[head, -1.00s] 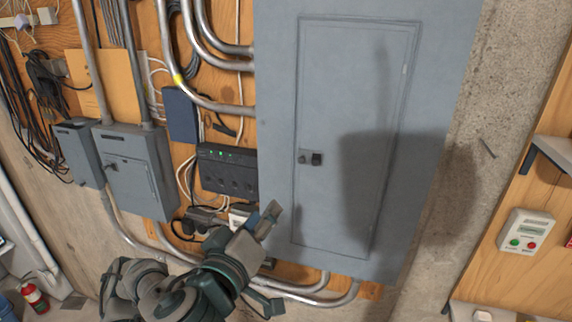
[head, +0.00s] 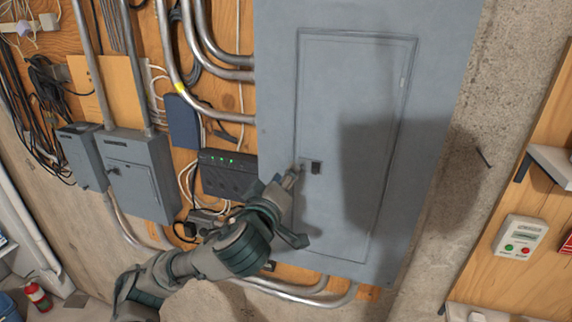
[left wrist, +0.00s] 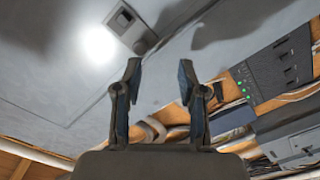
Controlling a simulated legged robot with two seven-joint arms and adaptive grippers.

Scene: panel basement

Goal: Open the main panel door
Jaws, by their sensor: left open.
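The main panel door (head: 355,100) is a tall grey door, shut in the large grey panel on the wall. Its small dark latch (head: 316,168) sits on the door's left edge. The latch also shows at the top of the left wrist view (left wrist: 127,20). My left gripper (head: 293,204) is in front of the panel's left side, just left of and below the latch. In the left wrist view its two fingers (left wrist: 160,85) stand apart with nothing between them, and the latch lies beyond them. My right gripper is not in view.
A black box with green lights (head: 228,172) is left of the panel, close to my left gripper. Metal conduits (head: 215,73) run beside and below the panel. A smaller grey box (head: 143,175) is further left. A control box with green and red buttons (head: 520,243) is at right.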

